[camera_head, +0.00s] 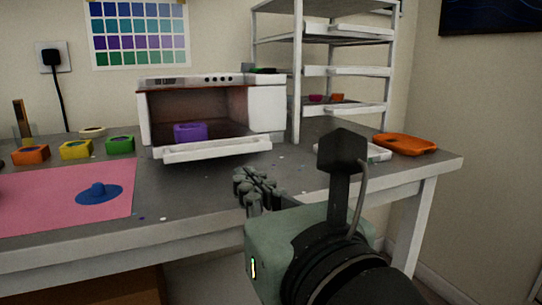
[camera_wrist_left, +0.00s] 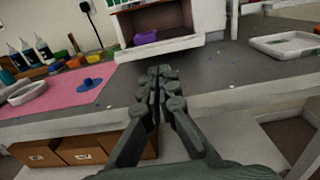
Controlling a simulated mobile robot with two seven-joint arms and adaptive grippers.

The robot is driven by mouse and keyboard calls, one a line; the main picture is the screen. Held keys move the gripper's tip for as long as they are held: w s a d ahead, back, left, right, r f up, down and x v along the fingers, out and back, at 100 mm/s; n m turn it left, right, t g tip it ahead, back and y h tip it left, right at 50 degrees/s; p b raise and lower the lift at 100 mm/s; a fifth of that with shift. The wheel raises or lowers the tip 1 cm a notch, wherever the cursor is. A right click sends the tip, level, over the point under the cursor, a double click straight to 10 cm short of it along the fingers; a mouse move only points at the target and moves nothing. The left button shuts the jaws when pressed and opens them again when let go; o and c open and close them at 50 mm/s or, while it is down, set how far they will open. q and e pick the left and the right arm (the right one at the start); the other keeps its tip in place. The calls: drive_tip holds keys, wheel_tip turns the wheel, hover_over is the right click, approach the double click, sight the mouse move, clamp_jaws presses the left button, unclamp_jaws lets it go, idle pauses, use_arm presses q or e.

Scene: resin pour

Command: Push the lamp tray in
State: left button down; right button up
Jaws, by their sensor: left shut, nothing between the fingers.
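The white lamp tray (camera_head: 215,150) sticks out of the front of the white lamp box (camera_head: 266,105), whose front is open. A purple mould (camera_head: 190,132) sits on the tray, inside the opening. In the left wrist view the tray's front edge (camera_wrist_left: 160,52) and the purple mould (camera_wrist_left: 145,38) show just beyond my fingers. My left gripper (camera_head: 254,180) is shut and empty, at the table's front edge, to the right of and nearer than the tray. It shows in the left wrist view (camera_wrist_left: 160,72), apart from the tray. My right gripper is in neither view.
A pink mat (camera_head: 60,195) with a blue spill (camera_head: 98,195) lies to the left. Orange, yellow and green moulds (camera_head: 120,145) stand behind it. A white shelf rack (camera_head: 297,80) stands right of the lamp box. An orange tray (camera_head: 405,144) lies at the right.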

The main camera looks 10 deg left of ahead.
use_arm(q)
drive_tip(key=x, duration=0.8)
drive_tip(key=shift+w+a, duration=0.3)
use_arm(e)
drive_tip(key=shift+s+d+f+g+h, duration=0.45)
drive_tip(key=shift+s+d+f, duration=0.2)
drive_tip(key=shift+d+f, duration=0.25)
use_arm(q)
approach(211, 137)
drive_tip(key=shift+w+a+r+p, duration=0.3)
drive_tip(key=shift+w+a, duration=0.15)
drive_tip(key=shift+a, duration=0.1)
drive_tip(key=x, duration=0.5)
drive_tip(key=shift+w+a+p, duration=0.15)
drive_tip(key=shift+w+p, duration=0.05)
drive_tip(key=shift+p, duration=0.1)
drive_tip(key=shift+w+a, duration=0.2)
drive_tip(key=shift+w, duration=0.05)
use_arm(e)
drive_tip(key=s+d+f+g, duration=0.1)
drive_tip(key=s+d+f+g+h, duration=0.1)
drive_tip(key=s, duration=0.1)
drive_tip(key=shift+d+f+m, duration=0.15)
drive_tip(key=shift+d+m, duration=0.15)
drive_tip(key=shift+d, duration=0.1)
use_arm(q)
drive_tip(key=shift+r, duration=0.1)
